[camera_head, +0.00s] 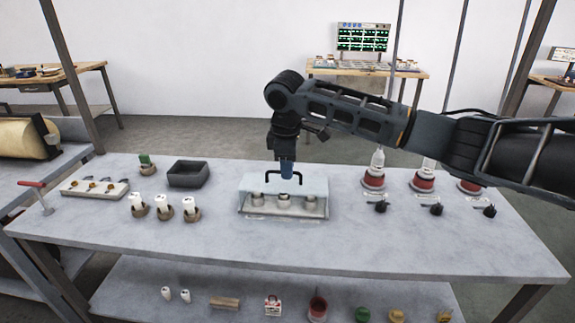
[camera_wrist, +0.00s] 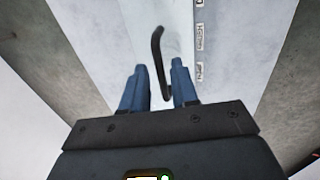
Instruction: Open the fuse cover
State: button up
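The fuse cover (camera_head: 260,184) is a pale, see-through lid lying down over a box at the middle of the table, with several round light fuse parts (camera_head: 284,200) showing at its front. A black bar handle (camera_head: 270,174) stands on its top. My gripper (camera_head: 287,174) points straight down at the handle. In the wrist view, the two blue fingers of my gripper (camera_wrist: 160,86) are apart, and the near end of the black handle (camera_wrist: 158,55) lies between them. I see gaps on both sides, so it is not gripped. The pale cover (camera_wrist: 179,42) fills the background there.
A dark open tray (camera_head: 188,175) and white fuses in brown holders (camera_head: 163,209) stand to the left. Red-based insulators (camera_head: 374,179) and black knobs (camera_head: 381,207) stand to the right. The table front (camera_head: 300,245) is clear. Small items lie on the lower shelf.

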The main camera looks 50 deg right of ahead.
grip_shut()
dwell(1.2)
